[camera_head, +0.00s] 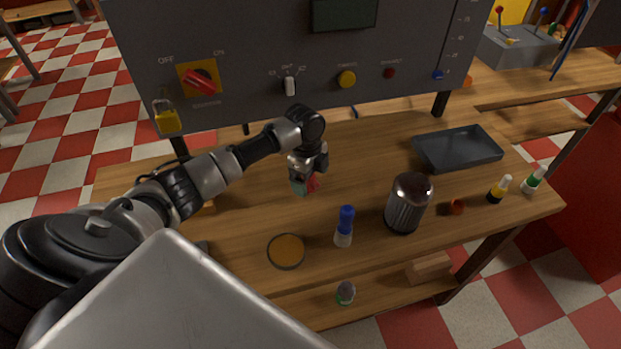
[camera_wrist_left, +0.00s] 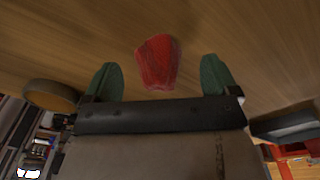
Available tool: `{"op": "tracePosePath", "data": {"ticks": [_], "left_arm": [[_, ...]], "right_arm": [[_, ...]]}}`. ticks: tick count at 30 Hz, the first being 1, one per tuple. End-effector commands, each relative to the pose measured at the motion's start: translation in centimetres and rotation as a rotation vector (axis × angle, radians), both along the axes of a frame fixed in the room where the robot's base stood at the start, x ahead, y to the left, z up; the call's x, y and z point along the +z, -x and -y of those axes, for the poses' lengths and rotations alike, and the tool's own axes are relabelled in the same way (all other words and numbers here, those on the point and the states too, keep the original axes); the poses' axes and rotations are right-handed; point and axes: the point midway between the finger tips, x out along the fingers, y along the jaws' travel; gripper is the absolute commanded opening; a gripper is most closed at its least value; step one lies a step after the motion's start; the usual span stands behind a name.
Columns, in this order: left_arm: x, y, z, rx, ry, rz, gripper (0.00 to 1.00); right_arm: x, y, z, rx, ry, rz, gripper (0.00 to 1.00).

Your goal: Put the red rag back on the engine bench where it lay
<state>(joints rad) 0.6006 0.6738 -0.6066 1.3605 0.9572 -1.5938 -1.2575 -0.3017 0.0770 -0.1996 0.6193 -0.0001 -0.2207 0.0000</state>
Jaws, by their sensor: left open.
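The red rag (camera_wrist_left: 157,62) is a small crumpled piece. In the left wrist view it is just past the fingertips, between the two green finger pads, with bare wood behind it. I cannot tell if the rag touches the wood. My right gripper is not in view.
A control panel (camera_head: 260,50) rises at the back. Bare wood surrounds the gripper.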

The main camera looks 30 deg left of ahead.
Motion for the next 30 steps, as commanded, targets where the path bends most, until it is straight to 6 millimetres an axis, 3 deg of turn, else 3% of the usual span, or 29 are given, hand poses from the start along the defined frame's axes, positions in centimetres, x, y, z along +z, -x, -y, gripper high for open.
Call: {"op": "tracePosePath", "data": {"ticks": [15,21,30], "left_arm": [[9.7,-0.3,-1.2,0.000,-0.001,0.004,0.89],[11.1,-0.3,-1.3,0.000,0.000,0.000,0.89],[11.2,-0.3,-1.3,0.000,0.000,0.000,0.89]], "right_arm": [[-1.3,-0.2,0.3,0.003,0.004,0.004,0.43],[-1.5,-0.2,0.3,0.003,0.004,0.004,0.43],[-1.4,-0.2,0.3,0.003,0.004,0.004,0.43]]}}
